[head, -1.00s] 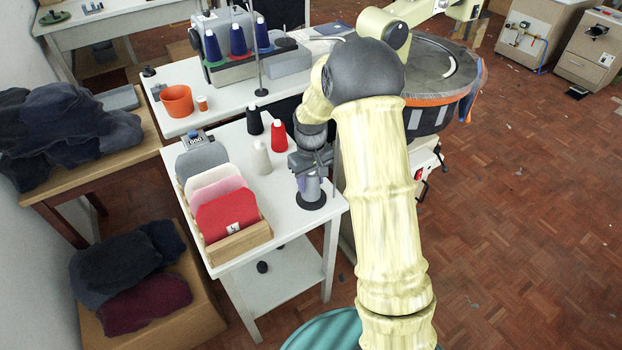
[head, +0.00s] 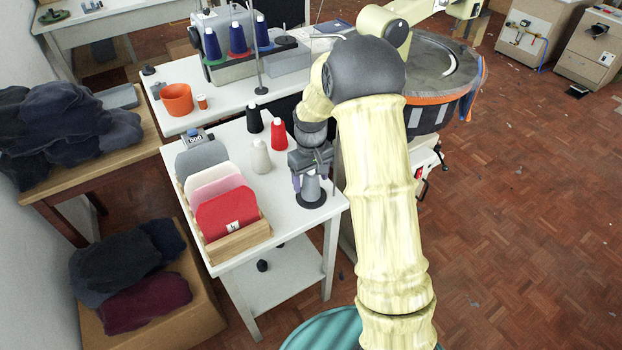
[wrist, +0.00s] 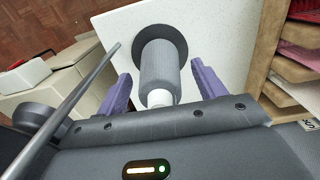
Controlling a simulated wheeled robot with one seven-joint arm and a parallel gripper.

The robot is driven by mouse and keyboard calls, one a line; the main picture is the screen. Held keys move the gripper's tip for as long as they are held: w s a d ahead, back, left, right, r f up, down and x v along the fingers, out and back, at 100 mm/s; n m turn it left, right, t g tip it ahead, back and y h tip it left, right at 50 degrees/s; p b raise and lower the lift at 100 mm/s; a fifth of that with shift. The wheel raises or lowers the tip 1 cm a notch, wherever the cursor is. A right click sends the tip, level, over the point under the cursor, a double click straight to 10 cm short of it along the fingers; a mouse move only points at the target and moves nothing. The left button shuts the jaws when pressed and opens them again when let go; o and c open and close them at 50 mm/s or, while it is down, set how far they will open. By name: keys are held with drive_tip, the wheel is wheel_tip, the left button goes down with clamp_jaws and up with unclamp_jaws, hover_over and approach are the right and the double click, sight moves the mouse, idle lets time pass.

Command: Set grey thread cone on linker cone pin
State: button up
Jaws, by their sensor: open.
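The grey thread cone (head: 311,189) stands upright on a dark round base (head: 306,203) near the front right corner of the white cart. In the wrist view the grey cone (wrist: 159,68) has a pale tip toward me, and the dark disc (wrist: 176,40) shows around its far end. My gripper (head: 310,180) is above the cone and open. In the wrist view the purple fingers of my gripper (wrist: 161,70) are on either side of the cone, with a gap on both sides. Any pin inside the cone is hidden.
Black (head: 254,120), red (head: 278,134) and off-white (head: 261,157) cones stand behind and left of my gripper. A wooden rack (head: 238,241) of coloured panels stands at the left of the cart. The round linking machine (head: 437,70) is behind my arm.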

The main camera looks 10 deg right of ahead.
wheel_tip(320, 180, up, 11)
drive_tip(key=shift+r+p, duration=0.2)
drive_tip(key=shift+p, duration=0.15)
drive_tip(key=shift+s+d, duration=0.1)
drive_tip(key=shift+d, duration=0.05)
idle(0.8)
